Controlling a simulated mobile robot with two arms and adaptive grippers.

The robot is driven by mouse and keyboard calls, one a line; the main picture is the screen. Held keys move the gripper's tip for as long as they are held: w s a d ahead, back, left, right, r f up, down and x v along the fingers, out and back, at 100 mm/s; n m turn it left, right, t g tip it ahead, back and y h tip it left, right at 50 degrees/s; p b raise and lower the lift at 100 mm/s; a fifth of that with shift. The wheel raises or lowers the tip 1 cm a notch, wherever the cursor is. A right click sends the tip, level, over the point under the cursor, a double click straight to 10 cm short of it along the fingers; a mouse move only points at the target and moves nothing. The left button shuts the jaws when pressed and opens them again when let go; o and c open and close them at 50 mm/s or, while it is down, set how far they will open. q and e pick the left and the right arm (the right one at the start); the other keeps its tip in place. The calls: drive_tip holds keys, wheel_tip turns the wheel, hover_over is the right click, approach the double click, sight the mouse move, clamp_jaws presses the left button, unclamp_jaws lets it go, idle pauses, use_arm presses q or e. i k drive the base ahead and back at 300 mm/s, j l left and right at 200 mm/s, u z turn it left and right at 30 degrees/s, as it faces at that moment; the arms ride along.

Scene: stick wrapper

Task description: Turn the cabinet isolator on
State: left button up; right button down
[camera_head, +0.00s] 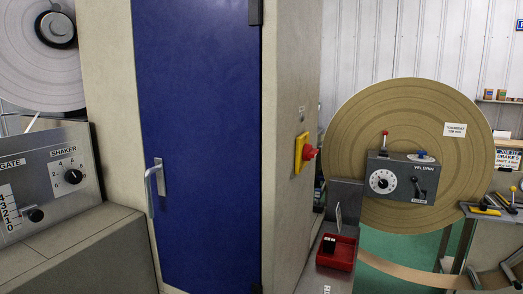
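The cabinet isolator is a red rotary knob (309,152) on a yellow plate (299,153), mounted on the beige side wall of the cabinet (290,220). The knob sticks out to the right, and its on/off marks are not readable from this angle. A small label sits above it. The blue cabinet door (205,120) with its metal handle (154,187) appears closed. My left gripper is not in view. Dark finger-like parts at the lower right edge (511,266) may be my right gripper, cut off by the frame; nothing touches the isolator.
A grey control box (405,178) with a dial and red-topped lever stands before a large brown reel (440,115). A red tray (337,252) holding a black item is below the isolator. A shaker panel (50,180) is at left. Space just right of the knob looks clear.

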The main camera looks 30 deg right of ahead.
sight(309, 153)
drive_tip(key=l+u, duration=0.3)
drive_tip(key=l, duration=0.3)
drive_tip(key=l+u, duration=0.25)
drive_tip(key=l, duration=0.35)
drive_tip(key=l+u, duration=0.3)
drive_tip(key=l, duration=0.3)
drive_tip(key=k+l+u, duration=0.15)
drive_tip(key=l+u, duration=0.15)
drive_tip(key=l, duration=0.25)
